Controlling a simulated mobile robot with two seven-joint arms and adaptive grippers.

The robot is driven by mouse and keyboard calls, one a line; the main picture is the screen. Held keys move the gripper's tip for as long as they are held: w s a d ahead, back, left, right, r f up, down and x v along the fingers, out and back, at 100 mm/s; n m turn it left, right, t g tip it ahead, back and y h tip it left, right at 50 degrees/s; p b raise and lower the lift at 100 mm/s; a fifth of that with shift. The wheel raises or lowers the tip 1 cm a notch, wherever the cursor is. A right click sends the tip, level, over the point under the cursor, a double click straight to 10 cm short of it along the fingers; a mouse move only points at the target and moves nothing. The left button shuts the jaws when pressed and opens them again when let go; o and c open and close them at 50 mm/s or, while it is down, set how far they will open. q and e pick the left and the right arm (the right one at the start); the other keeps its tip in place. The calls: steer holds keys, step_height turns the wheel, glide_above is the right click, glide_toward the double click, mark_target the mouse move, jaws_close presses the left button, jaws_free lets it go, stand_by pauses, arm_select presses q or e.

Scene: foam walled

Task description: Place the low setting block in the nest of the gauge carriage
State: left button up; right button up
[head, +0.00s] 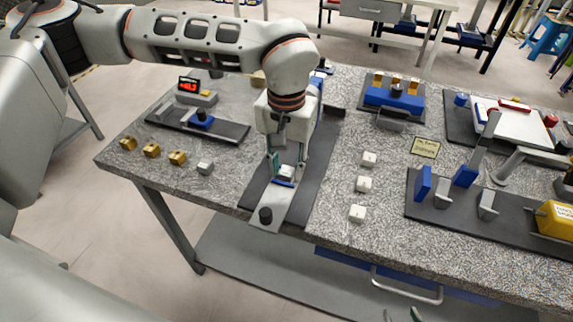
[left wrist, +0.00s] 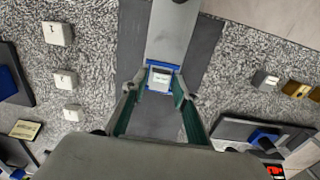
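A small pale block with a label on top (head: 287,171) sits in the blue-edged nest (head: 283,184) of the gauge carriage; I take it for the low setting block. The block also shows in the left wrist view (left wrist: 161,76), framed by the blue nest (left wrist: 163,66). My left gripper (head: 287,168) points down over the nest. Its green-padded fingers (left wrist: 158,88) stand on either side of the block, seemingly with a gap at each side. My right gripper (head: 402,314) shows only as two fingertips, apart, at the bottom edge of the head view.
Three white blocks (head: 364,184) stand right of the gauge's dark base (head: 318,170). Three brass blocks (head: 151,150) and a grey block (head: 205,167) lie to the left. A red digital readout (head: 188,85) is behind them. A fixture with a yellow block (head: 555,219) is at right.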

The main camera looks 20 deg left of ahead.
mark_target(286, 171)
stand_by(0.3)
arm_select(q)
step_height(286, 171, up, 12)
steer(key=p, duration=0.1)
steer(key=shift+r, duration=0.2)
stand_by(0.5)
